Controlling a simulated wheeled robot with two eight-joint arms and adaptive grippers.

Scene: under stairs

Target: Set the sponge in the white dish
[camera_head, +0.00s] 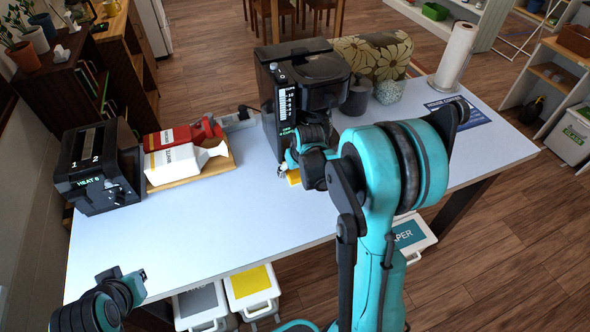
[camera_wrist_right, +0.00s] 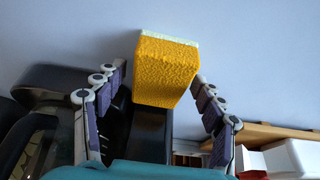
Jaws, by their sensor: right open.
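The yellow sponge (camera_head: 293,178) with a pale layer lies on the table in front of the coffee maker. In the right wrist view the sponge (camera_wrist_right: 165,72) is between the fingertips of my right gripper (camera_wrist_right: 160,76), whose fingers are spread on both sides of it. In the head view my right gripper (camera_head: 283,170) is beside the sponge and partly hidden by my arm. I cannot make out a white dish; my right arm covers part of the table. My left gripper (camera_head: 138,280) is at the table's front left; its jaws are unclear.
A black coffee maker (camera_head: 300,80) stands close behind my right gripper. A toaster (camera_head: 97,165) and a wooden tray (camera_head: 200,173) with cartons are at the left. A patterned bowl (camera_head: 389,91), grey cup (camera_head: 356,97) and paper roll (camera_head: 456,55) stand at the back. The front left tabletop is clear.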

